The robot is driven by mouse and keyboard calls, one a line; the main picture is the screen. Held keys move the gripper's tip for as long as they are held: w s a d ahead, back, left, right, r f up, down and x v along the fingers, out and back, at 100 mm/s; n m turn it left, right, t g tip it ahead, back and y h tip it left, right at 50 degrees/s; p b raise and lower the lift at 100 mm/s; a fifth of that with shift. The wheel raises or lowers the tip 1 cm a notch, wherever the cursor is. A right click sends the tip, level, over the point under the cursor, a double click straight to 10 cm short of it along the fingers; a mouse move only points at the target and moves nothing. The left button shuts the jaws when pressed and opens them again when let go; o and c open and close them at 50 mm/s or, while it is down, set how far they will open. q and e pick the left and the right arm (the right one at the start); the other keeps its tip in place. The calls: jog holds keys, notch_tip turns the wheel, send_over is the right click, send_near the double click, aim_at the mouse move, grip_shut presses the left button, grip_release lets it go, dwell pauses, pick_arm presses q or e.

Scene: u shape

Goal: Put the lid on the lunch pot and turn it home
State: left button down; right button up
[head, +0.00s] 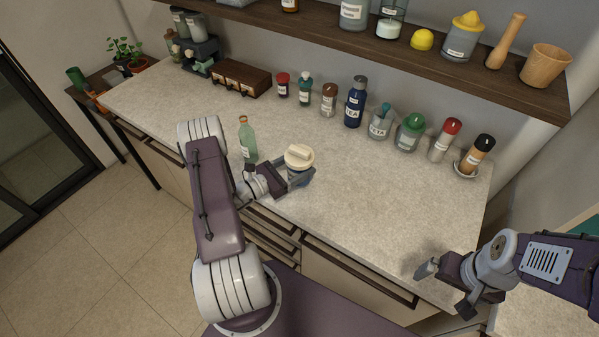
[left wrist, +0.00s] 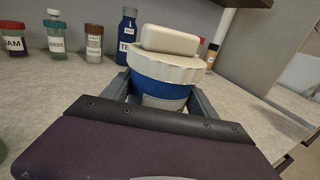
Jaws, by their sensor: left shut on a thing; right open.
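The lunch pot (left wrist: 150,88) is blue with a pale label and stands upright between the fingers of my left gripper (head: 299,180). The cream lid (head: 299,157) sits on top of the pot; it has a ribbed rim and a raised bar handle, clear in the left wrist view (left wrist: 167,67). Whether the lid is turned fully home cannot be told. My left gripper is shut on the pot's body, below the lid; its fingers hide the pot's sides. My right gripper (head: 446,289) is open and empty near the counter's front right edge, apart from the pot.
A green glass bottle (head: 247,140) stands just left of the pot. Several jars and bottles, including a dark blue one (head: 355,103), line the back of the counter (head: 390,215). A shelf (head: 390,52) hangs above them. The counter right of the pot is clear.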

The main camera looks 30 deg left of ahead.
pick_arm(q)
jog(key=shift+f, duration=1.95)
jog(key=shift+f, duration=0.1)
jog(key=shift+c, duration=1.2)
grip_release()
